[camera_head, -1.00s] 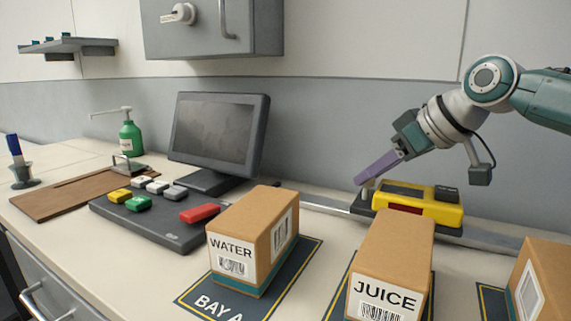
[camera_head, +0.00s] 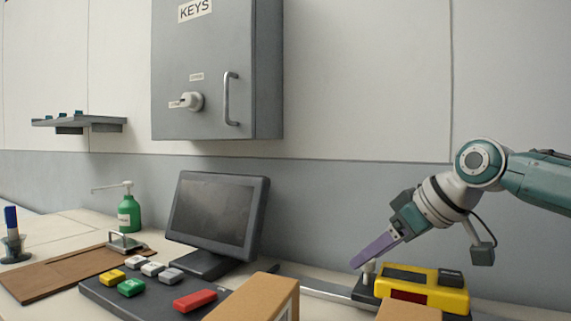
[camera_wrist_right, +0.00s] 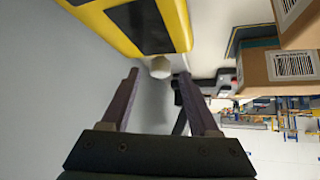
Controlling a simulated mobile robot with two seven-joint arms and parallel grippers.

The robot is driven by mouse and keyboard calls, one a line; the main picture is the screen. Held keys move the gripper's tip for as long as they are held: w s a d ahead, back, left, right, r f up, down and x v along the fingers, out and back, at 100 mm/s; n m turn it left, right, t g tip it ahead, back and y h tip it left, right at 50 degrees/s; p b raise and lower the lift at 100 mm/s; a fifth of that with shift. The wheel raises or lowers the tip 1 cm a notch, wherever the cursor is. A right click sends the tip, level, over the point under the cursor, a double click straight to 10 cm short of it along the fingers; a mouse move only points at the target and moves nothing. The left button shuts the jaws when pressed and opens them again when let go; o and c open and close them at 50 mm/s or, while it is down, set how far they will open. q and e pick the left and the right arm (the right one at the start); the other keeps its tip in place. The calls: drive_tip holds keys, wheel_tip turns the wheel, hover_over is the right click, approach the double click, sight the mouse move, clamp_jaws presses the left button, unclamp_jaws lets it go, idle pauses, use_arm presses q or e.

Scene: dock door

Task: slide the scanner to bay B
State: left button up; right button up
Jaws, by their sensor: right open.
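The yellow scanner (camera_head: 432,290) with black top panels sits on a metal rail (camera_head: 318,287) along the back of the counter. A pale upright knob (camera_head: 368,270) stands at its left end. My right gripper (camera_head: 357,262), with purple fingers, reaches down to the knob from the right. In the right wrist view the fingers (camera_wrist_right: 158,78) are apart, and the knob (camera_wrist_right: 160,67) shows between their tips, with the scanner (camera_wrist_right: 135,22) above. Whether a finger touches the knob cannot be told. The bay B marking is not readable in view. My left gripper is not in view.
Cardboard boxes (camera_head: 262,298) stand in front of the rail, cut off by the lower edge; another box top (camera_head: 408,311) is before the scanner. A monitor (camera_head: 216,215) and keypad (camera_head: 140,297) stand left. A grey key cabinet (camera_head: 217,75) hangs above.

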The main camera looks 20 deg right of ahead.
wheel_tip(320, 180, up, 19)
drive_tip(key=p, duration=0.1)
drive_tip(key=shift+r+p, duration=0.15)
drive_tip(key=shift+p, duration=0.15)
